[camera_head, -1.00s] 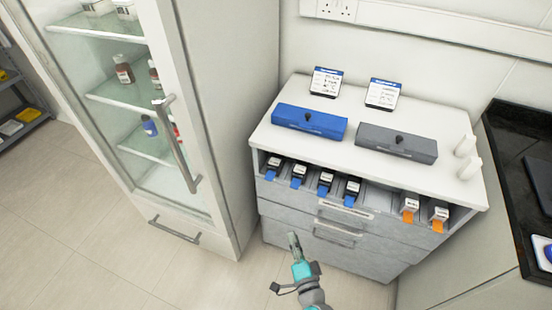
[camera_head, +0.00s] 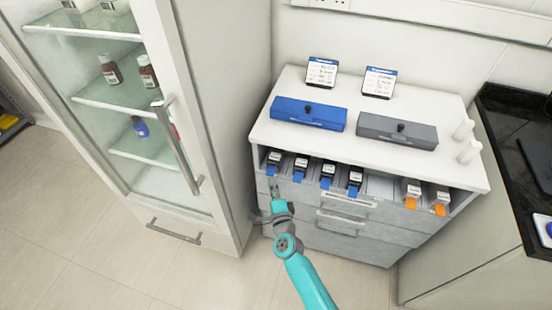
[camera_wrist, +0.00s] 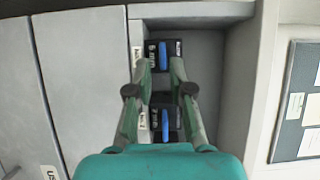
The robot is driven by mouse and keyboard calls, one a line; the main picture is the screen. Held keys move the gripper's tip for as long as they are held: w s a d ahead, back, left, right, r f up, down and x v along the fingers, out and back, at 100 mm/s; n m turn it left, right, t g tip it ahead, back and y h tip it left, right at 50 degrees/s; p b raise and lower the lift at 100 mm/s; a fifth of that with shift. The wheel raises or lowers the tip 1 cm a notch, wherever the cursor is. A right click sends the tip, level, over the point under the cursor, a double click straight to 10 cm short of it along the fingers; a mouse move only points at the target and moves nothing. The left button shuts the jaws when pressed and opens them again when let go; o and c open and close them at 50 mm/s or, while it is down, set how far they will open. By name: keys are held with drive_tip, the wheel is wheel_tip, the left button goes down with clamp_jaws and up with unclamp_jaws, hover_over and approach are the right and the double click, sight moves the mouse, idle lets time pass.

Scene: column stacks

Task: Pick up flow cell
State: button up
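The flow cells sit in the open slot under the cabinet's top: several black ones with blue tabs, the leftmost (camera_head: 273,165) and others to its right, such as one (camera_head: 327,176), and two with orange tabs (camera_head: 412,195) farther right. My gripper (camera_head: 274,188) is just in front of the leftmost blue-tabbed cell. In the wrist view my gripper (camera_wrist: 162,64) is open, with a gap between its fingers. One blue-tabbed cell (camera_wrist: 164,54) shows beyond and between the fingertips, and another (camera_wrist: 165,124) lies lower between the fingers. I cannot tell whether the fingers touch either.
A blue box (camera_head: 308,113) and a grey box (camera_head: 397,131) stand on the cabinet top (camera_head: 350,88), with two label cards behind. A glass-door fridge (camera_head: 200,120) stands close on the left. A dark counter (camera_head: 515,150) is on the right.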

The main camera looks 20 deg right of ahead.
sight(272, 173)
drive_tip(key=shift+w+d+r, duration=0.1)
drive_tip(key=shift+w+d, duration=0.1)
drive_tip(key=shift+w, duration=0.65)
drive_tip(key=shift+w+d, duration=0.2)
drive_tip(key=shift+w, duration=0.65)
drive_tip(key=shift+w+d+r, duration=0.1)
drive_tip(key=shift+w+d, duration=0.1)
drive_tip(key=shift+w, duration=0.65)
clamp_jaws()
